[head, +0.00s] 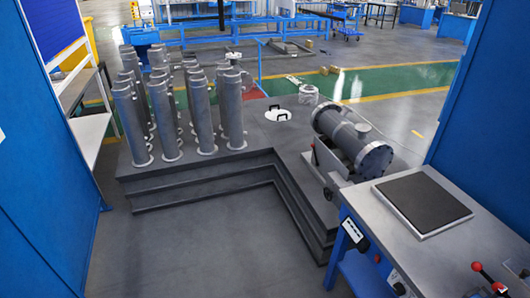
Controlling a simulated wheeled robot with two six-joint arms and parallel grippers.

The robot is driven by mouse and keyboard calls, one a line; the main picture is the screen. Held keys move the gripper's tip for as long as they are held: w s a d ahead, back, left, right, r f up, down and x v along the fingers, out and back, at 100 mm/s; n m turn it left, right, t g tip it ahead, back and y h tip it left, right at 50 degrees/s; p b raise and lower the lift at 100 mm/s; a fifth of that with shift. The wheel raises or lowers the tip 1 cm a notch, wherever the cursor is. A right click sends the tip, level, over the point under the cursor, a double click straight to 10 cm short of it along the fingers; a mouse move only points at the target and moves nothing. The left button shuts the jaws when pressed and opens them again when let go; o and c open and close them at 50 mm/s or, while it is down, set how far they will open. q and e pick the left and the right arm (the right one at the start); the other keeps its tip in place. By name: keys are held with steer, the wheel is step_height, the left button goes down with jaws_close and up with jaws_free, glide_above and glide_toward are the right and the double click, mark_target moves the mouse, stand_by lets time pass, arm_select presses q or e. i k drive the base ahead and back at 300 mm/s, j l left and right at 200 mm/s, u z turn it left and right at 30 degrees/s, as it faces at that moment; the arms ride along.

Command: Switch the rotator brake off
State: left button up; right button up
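A grey flanged shell (348,143) lies on its side on a low stand (331,160), which may be the rotator, on the dark stepped platform at right of centre. A small dark round part (327,193) shows low on the stand's front; I cannot tell whether it is a wheel or a knob. No part is clearly recognisable as the brake, and its state cannot be told. Neither of my grippers is in view.
Several upright flanged cylinders (164,120) stand on the stepped platform (195,182). A metal-topped bench (400,240) with a dark pad (423,203) and front control panels (355,234) is at right. Blue walls (40,170) flank both sides. The grey floor (210,255) ahead is clear.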

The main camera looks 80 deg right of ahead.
mark_target(315, 153)
steer(key=z, duration=3.3)
steer(key=i+j, duration=0.95)
steer(key=i+j+z, duration=0.1)
steer(key=i+j, duration=1.7)
steer(key=j, duration=0.2)
steer(key=i+l+z, duration=0.05)
